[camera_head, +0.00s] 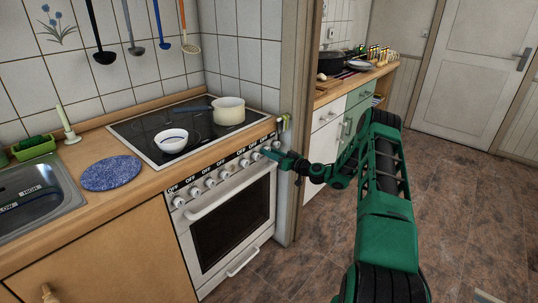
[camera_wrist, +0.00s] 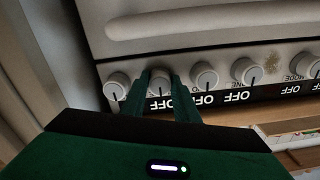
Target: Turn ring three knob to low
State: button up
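A row of round white knobs runs along the front panel of the white stove, with OFF labels above several of them. In the head view, my gripper (camera_head: 270,153) is at the right end of this row. The wrist view shows the row upside down. There my gripper's two green fingers (camera_wrist: 158,92) stand apart on both sides of one knob (camera_wrist: 159,82), second from the left. I cannot tell if they press on it. Neighbouring knobs (camera_wrist: 117,85) and (camera_wrist: 205,75) are free. I cannot tell which knob is ring three's.
The white oven door handle (camera_head: 222,196) runs below the knobs. A wall edge (camera_head: 297,120) rises close right of the stove. The brown floor (camera_head: 305,265) before it is clear.

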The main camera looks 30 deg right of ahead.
jog(key=shift+d, duration=0.2)
jog(key=shift+m, duration=0.4)
jog(key=m, duration=0.3)
jog(key=shift+d+m, duration=0.1)
jog(key=shift+m, duration=0.3)
jog(key=m, duration=0.5)
jog(key=shift+s, duration=0.1)
jog(key=shift+d+f+m, duration=0.1)
jog(key=shift+m, duration=0.2)
jog(key=o, duration=1.1)
jog(key=shift+c, duration=0.2)
jog(key=shift+a, duration=0.25)
jog(key=v, duration=1)
jog(key=shift+s+d, duration=0.2)
jog(key=shift+s, duration=0.1)
